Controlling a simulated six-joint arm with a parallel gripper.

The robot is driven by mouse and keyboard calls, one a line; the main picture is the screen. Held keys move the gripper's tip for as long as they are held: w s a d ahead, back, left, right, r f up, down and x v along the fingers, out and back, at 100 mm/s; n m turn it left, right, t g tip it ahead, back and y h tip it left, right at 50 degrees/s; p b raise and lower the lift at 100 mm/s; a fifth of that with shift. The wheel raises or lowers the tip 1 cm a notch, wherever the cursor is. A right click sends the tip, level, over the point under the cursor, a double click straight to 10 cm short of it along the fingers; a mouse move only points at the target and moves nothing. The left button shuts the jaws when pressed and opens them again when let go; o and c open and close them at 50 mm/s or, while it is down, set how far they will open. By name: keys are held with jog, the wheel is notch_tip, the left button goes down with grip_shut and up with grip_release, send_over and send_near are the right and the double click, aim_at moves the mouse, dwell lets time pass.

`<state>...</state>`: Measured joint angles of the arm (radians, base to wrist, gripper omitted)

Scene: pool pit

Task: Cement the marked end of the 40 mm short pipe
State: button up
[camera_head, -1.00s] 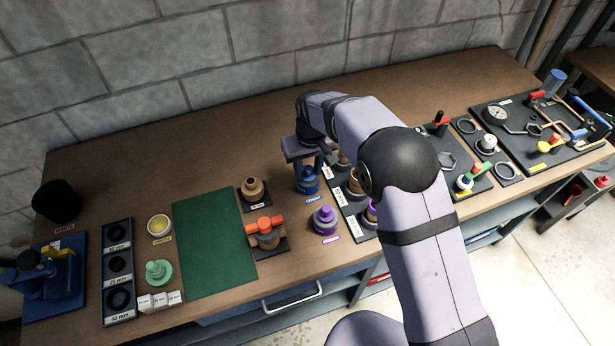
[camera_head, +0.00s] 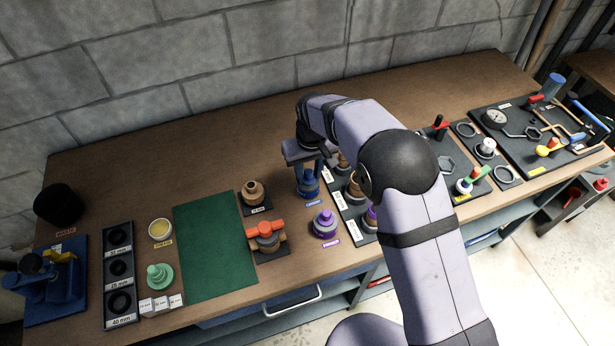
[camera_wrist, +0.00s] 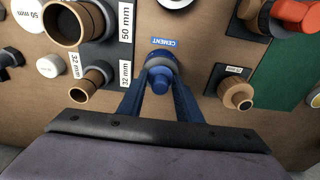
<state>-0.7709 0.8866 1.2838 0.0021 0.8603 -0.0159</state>
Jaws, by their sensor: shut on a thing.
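In the head view my gripper (camera_head: 309,165) partly hides the can. A tan fitting or pipe with an orange handle (camera_head: 264,229) sits on a black base left of the can. Several tan pipes stand in a labelled rack (camera_head: 344,203) to the right. I cannot tell which is the 40 mm short pipe.
A purple can (camera_head: 325,223) stands close in front of the cement. A tan fitting (camera_head: 254,191) on a black base is to the left, beside a bare green mat (camera_head: 215,248). A black waste bin (camera_head: 58,204) is far left. The back of the bench is clear.

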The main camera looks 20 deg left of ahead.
jog(key=shift+r+p, duration=2.1)
jog(key=shift+r, duration=1.2)
jog(key=shift+w+d, duration=0.3)
jog(key=shift+w, duration=0.15)
jog(key=w+d+r+m, duration=0.2)
jog(key=w+d+r, duration=0.35)
jog(key=r, duration=0.35)
jog(key=d+r+m, duration=0.1)
jog(key=d+r, duration=0.3)
jog(key=d, duration=0.2)
jog(key=s+d+f+n, duration=0.3)
jog(key=s+d+f, duration=0.5)
jog(key=s, duration=0.5)
jog(key=shift+d+f, duration=0.15)
jog(key=shift+d, duration=0.6)
jog(key=shift+f, duration=0.15)
